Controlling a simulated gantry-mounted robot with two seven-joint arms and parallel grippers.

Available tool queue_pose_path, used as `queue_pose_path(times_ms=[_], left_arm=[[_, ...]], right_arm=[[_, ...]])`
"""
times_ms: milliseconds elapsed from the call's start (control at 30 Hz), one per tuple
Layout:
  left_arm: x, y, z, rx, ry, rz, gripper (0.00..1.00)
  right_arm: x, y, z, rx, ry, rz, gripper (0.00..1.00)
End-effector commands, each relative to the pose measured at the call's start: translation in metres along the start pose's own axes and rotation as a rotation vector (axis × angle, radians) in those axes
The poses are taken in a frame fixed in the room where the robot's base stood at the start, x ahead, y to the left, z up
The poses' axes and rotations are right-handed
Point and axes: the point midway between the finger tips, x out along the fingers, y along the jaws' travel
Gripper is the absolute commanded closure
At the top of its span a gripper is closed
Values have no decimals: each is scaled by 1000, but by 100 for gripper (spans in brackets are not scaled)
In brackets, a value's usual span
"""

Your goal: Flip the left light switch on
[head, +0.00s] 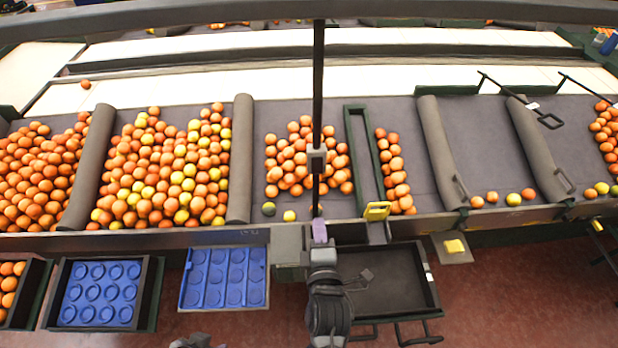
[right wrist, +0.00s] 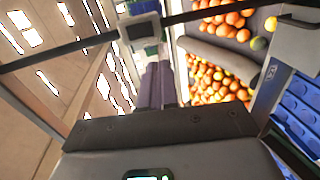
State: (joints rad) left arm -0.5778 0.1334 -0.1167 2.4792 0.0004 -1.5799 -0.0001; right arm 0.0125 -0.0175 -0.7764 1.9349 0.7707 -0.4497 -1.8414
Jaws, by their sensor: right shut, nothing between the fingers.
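A small grey switch box (head: 317,160) is fixed on a dark vertical post in the middle of the head view. In the right wrist view a grey box (right wrist: 139,30) on the dark bar shows just beyond my fingertips. I cannot make out separate switches or their position. My right gripper (head: 320,232) is shut and empty, its purple-grey fingers pointing up toward the post, below the box in the head view. In the right wrist view the shut fingers (right wrist: 156,78) end close to the box; I cannot tell whether they touch. My left gripper is not clearly visible.
Heaps of oranges (head: 165,165) lie on the grey sorting table between rolled dividers (head: 241,160). Blue trays (head: 225,277) and a black crate (head: 385,285) stand along the front edge, beside my right arm. A yellow-topped box (head: 454,247) sits to the right.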

Motion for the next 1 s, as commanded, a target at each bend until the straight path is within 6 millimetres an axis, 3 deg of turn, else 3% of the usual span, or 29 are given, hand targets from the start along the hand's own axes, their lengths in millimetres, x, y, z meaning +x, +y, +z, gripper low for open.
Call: queue_pose_path(times_ms=[200, 667, 867, 1000], left_arm=[[7, 9, 3, -12, -1, 22, 57], [6, 5, 3, -9, -1, 12, 57], [4, 3, 2, -2, -1, 7, 57], [2, 3, 1, -2, -1, 6, 57]], right_arm=[[8, 14, 1, -1, -1, 40, 100], [12, 16, 1, -2, -2, 42, 100], [32, 18, 2, -3, -3, 42, 100], [56, 19, 1, -2, -2, 42, 100]])
